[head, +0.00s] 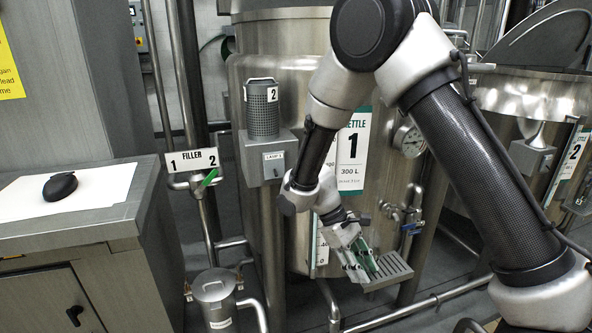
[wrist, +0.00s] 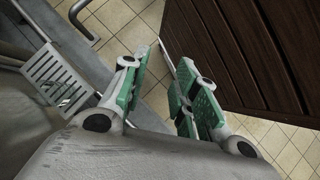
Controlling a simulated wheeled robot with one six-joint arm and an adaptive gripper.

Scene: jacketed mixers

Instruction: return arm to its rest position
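My arm reaches down across the right half of the head view, in front of the steel kettle 1 (head: 262,60). My gripper (head: 362,268) hangs low in front of this kettle, over or beside a small slotted drip tray (head: 392,272). In the wrist view my gripper (wrist: 160,95) has its two green-padded fingers apart, with tiled floor showing between them and nothing held. The slotted tray also shows in the wrist view (wrist: 50,72), left of the fingers. Whether the gripper touches the tray cannot be told.
A grey cabinet (head: 100,228) with a black mouse (head: 60,187) stands at the left. A filler pipe with a green lever (head: 209,178), a small steel canister (head: 214,292) and floor pipes are near. Kettle 2 (head: 500,95) stands right. Brown slatted panelling (wrist: 240,50) is close beside the fingers.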

